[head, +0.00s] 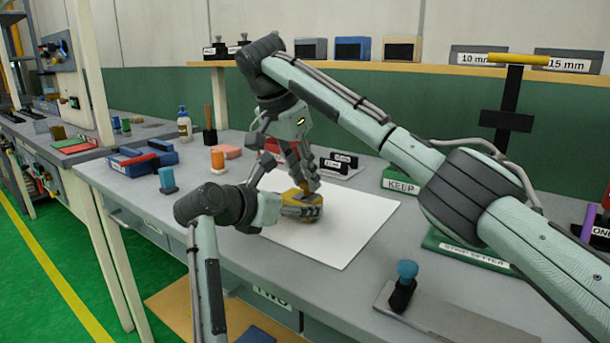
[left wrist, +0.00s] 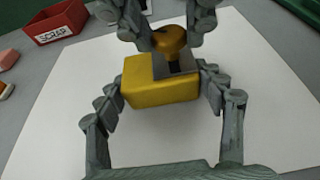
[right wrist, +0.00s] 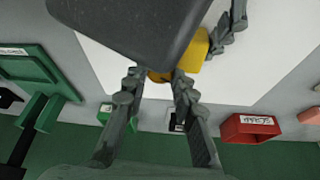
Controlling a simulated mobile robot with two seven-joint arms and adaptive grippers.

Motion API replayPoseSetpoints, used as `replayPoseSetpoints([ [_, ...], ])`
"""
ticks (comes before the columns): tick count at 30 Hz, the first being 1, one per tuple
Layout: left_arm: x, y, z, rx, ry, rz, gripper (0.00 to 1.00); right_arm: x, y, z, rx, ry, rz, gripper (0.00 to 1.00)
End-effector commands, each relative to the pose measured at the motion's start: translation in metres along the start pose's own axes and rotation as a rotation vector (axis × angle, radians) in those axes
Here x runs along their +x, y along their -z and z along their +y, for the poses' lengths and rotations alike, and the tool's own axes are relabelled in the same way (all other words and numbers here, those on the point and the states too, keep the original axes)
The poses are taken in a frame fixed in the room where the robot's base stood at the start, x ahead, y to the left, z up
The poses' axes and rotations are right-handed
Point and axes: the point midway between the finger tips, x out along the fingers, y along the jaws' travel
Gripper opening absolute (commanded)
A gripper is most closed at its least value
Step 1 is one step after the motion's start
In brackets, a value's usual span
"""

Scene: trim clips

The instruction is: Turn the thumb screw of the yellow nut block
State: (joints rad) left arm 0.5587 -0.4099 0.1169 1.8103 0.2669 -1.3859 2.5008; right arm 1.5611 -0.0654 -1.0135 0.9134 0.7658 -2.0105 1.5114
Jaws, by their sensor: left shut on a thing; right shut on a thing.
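The yellow nut block (head: 297,194) is over the white sheet (head: 352,222) on the bench. In the left wrist view the block (left wrist: 150,88) sits between the fingers of my left gripper (head: 303,211), which is shut on its two sides. The thumb screw (left wrist: 171,41) has a rounded, brass-yellow head above a dark grey part on the block's far side. My right gripper (head: 308,186) reaches down from above and is shut on the screw head. In the right wrist view, the screw head (right wrist: 158,76) is partly hidden between its fingertips.
A red SCRAP bin (left wrist: 58,22) and a green KEEP bin (head: 400,182) stand behind the sheet. A blue-topped tool (head: 405,280) stands at the front right. The sheet around the block is otherwise clear.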

Motion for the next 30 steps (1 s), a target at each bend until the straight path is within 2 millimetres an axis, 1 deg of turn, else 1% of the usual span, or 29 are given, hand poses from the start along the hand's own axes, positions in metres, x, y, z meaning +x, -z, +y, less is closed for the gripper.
replayPoseSetpoints([
  [6,0.0002,0.0002,-0.0006,0.000,0.002,0.000,0.33,-0.0006,-0.0001,-0.0024,0.176,-0.073,0.000,0.00],
  [15,0.0001,0.0001,-0.0007,0.000,0.002,0.000,0.33,-0.0010,0.0013,-0.0049,0.354,-0.140,-0.001,0.00],
  [21,0.0001,0.0002,-0.0009,0.000,0.003,0.001,0.33,-0.0005,0.0024,-0.0051,0.416,-0.164,0.000,0.00],
  [30,0.0001,0.0003,-0.0011,0.001,0.003,0.001,0.33,0.0004,0.0022,-0.0045,0.439,-0.177,0.002,0.00],
])
